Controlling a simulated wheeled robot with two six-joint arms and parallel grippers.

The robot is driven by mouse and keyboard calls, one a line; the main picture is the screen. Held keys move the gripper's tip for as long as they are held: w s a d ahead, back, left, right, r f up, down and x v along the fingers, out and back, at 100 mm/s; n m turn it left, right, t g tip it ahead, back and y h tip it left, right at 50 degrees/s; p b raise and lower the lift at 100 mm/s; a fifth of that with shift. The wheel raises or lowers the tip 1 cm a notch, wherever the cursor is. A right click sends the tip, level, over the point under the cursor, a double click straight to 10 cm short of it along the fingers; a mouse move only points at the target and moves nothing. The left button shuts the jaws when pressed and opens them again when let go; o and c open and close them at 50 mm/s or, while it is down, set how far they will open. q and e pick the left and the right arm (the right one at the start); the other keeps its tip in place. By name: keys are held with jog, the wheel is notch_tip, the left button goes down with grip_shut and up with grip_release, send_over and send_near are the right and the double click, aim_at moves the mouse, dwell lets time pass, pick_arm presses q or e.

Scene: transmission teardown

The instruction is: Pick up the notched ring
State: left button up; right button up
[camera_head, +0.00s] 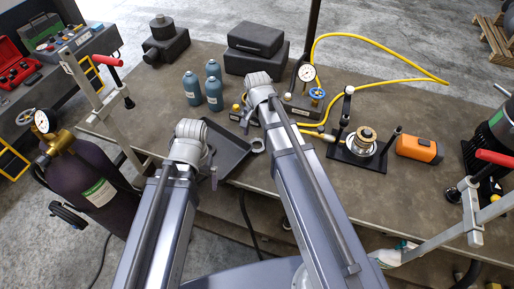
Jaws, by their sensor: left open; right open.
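A small pale grey ring (258,145) lies on the brown workbench, just right of the dark tray; it looks like the notched ring, but its notch is too small to make out. My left gripper (212,176) is over the tray's left part, left of the ring and apart from it, open and largely hidden by its wrist. My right gripper (245,119) is above and slightly left of the ring in the picture, open, with its fingers small and partly hidden. Nothing shows held in either gripper.
The dark tray (228,150) lies on the bench (290,172). A black-based fixture with a metal assembly (366,141), an orange device (418,148) and a gauge with a yellow hose (307,73) stand right. Blue bottles (214,94) and black cases (255,40) are behind.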

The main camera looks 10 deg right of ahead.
aim_at(257, 148)
notch_tip(257, 148, down, 4)
jog(key=b, duration=0.3)
jog(key=shift+a+f+b, duration=0.1)
jog(key=shift+f+b, duration=0.1)
jog(key=shift+b, duration=0.1)
jog(key=shift+r, duration=0.1)
jog(key=c, duration=1.5)
